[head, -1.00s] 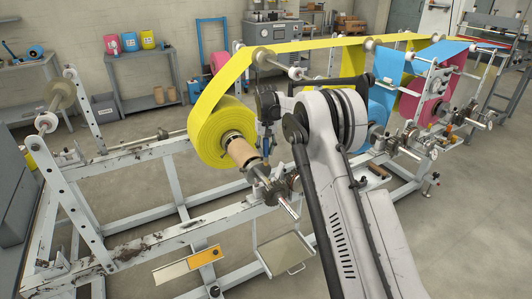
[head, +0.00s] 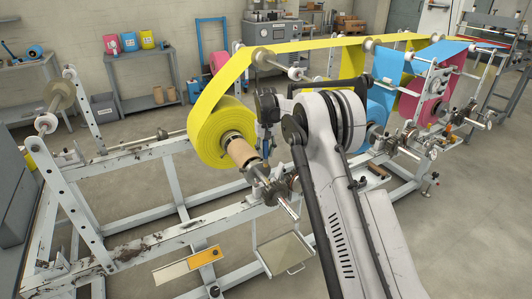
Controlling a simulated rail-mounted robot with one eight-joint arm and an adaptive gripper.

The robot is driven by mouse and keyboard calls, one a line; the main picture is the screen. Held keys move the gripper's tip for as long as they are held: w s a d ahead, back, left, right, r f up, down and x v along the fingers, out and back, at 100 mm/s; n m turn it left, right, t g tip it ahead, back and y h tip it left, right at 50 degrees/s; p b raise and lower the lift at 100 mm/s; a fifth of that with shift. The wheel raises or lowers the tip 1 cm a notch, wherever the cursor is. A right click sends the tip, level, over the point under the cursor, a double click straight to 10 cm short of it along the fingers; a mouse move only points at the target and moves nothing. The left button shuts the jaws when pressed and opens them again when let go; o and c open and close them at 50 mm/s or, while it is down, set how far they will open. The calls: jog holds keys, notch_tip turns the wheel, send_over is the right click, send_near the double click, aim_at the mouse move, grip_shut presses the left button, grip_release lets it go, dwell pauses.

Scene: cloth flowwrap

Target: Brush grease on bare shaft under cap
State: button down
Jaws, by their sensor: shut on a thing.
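The yellow roll (head: 218,133) sits on a shaft with a brown core (head: 241,153) sticking out of its near side. The shaft runs on toward the front right, through metal fittings (head: 265,187), to a bare bright end (head: 289,208). My gripper (head: 266,150) points down just above and behind these fittings, right of the core. It is shut on a slim thing, apparently the brush, which is too small and partly covered to make out. I cannot tell whether its tip touches the shaft. The cap and any grease cannot be told apart here.
The worn white machine frame (head: 150,240) fills the left and front. A hanging metal tray (head: 286,253) and an orange-ended plate (head: 188,264) are below the shaft. The yellow web (head: 310,45) runs overhead to the right. Blue and pink rolls (head: 428,108) stand at right.

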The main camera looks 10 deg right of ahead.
aim_at(265, 166)
jog(key=shift+f+b, duration=1.1)
jog(key=shift+f, duration=2.4)
jog(key=shift+s+f, duration=0.15)
jog(key=shift+s, duration=0.1)
jog(key=shift+s+d+p, duration=0.15)
jog(key=shift+s+d, duration=0.15)
jog(key=shift+s, duration=0.45)
jog(key=shift+s+d+p, duration=0.15)
jog(key=shift+s+d, duration=0.1)
jog(key=shift+s, duration=0.5)
jog(key=shift+s+p, duration=0.2)
jog(key=shift+p, duration=0.15)
jog(key=shift+w+a+b, duration=0.25)
jog(key=shift+w+a, duration=0.05)
jog(key=shift+w, duration=0.65)
jog(key=shift+w+a+b, duration=0.2)
jog(key=shift+w+a, duration=0.05)
jog(key=shift+w, duration=0.65)
jog(key=shift+w+r, duration=0.15)
jog(key=shift+r, duration=0.25)
jog(key=shift+r+p, duration=1.25)
jog(key=shift+r, duration=2.35)
